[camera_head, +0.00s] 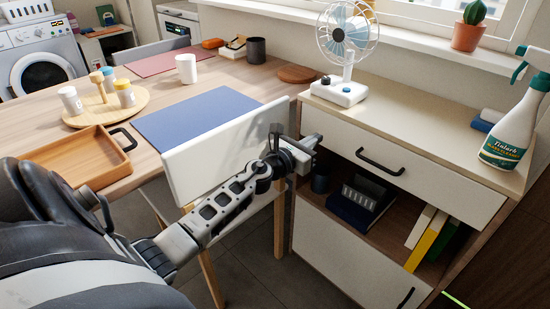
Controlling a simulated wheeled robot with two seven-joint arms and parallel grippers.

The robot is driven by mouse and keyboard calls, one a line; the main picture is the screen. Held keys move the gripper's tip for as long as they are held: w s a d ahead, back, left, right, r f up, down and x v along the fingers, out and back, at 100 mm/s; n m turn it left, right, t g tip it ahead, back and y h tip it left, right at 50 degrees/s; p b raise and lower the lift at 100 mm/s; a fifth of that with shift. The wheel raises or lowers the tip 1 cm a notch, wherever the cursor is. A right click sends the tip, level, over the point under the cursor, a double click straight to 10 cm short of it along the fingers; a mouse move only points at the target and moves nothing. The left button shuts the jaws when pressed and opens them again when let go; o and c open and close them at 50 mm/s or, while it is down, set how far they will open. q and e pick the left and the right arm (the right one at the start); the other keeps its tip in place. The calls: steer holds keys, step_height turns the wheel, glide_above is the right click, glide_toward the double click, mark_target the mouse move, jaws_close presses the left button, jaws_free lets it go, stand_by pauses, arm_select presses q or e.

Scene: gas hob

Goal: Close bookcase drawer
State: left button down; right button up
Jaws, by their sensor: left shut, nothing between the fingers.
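The bookcase (335,205) stands at the right, a light-topped unit with an open shelf in the middle. Its upper drawer (440,188) has a white front with a black bar handle (380,162). A lower white front (345,252) also has a black handle (405,297), partly cut off by the frame. I cannot tell from this angle how far either front stands out. My left gripper (308,146) is shut and empty, in front of the upper drawer's left end, left of its handle. I cannot tell whether it touches the front. My right gripper is not in view.
A white chair back (215,150) stands behind my left forearm, close to the bookcase. A fan (346,50) and a spray bottle (515,125) stand on the bookcase top. Books (432,240) sit on the shelf. The wooden table (160,150) holds a tray (75,160) and mugs.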

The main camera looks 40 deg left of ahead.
arm_select(q)
steer(key=s, duration=1.1)
steer(key=shift+a, duration=0.3)
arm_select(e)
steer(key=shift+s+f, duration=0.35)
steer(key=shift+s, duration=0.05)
